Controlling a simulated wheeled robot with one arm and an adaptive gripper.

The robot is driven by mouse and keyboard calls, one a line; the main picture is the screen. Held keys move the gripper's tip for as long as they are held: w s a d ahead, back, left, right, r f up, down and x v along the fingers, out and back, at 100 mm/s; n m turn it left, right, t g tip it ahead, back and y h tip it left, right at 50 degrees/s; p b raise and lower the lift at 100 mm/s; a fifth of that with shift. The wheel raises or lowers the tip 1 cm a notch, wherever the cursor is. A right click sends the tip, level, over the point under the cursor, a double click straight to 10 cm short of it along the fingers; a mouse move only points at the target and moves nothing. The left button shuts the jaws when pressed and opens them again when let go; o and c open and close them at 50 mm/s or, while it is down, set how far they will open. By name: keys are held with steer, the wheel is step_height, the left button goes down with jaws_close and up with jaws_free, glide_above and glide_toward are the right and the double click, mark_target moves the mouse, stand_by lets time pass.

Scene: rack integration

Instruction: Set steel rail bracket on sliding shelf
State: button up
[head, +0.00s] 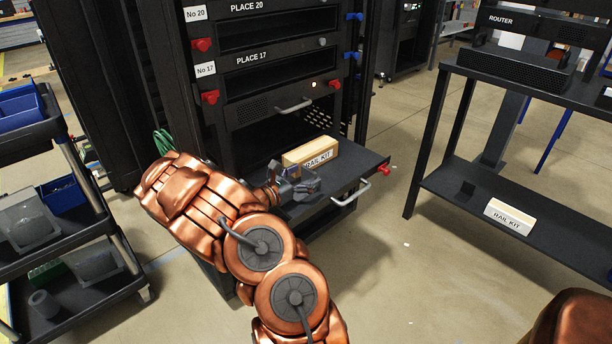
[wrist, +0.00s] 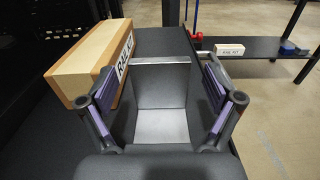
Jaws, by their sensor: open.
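The steel rail bracket (wrist: 160,122) is a grey L-shaped metal plate. In the wrist view it rests on the dark sliding shelf (wrist: 222,160), with its upright flange at the far side. My gripper (wrist: 160,92) is open, one finger on each side of the bracket, with visible gaps between fingers and metal. In the head view, my gripper (head: 296,186) is low over the pulled-out sliding shelf (head: 350,163) and partly hides the bracket. A tan rail kit box (head: 311,153) sits on the same shelf, close to the left finger in the wrist view.
The rack (head: 265,72) stands behind the shelf, with labelled slots above it. A black table (head: 455,185) at right holds a router and another rail kit box (head: 509,216). A cart (head: 75,150) with blue bins stands at left. Floor between shelf and table is clear.

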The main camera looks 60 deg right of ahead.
steer(key=v, duration=1.1)
steer(key=shift+a, duration=0.3)
steer(key=shift+r, duration=0.15)
steer(key=s+a+r+m+g+y, duration=0.3)
steer(key=s+a+r+m+y, duration=0.35)
steer(key=s+a+m, duration=0.45)
steer(key=s+a+m+t+y, duration=0.1)
steer(key=s+a+t+y, duration=0.2)
steer(key=a, duration=0.6)
steer(key=s+a+m+y, duration=0.2)
steer(key=s+a+y, duration=0.15)
steer(key=a, duration=0.55)
steer(key=s+a+m+t+y, duration=0.1)
steer(key=s+a+t+y, duration=0.2)
steer(key=a, duration=0.6)
step_height(320, 180, up, 26)
steer(key=y+p, duration=0.1)
steer(key=p, duration=2.3)
steer(key=shift+s+a+f+p, duration=0.15)
steer(key=shift+s+a+p, duration=0.15)
steer(key=shift+s, duration=0.15)
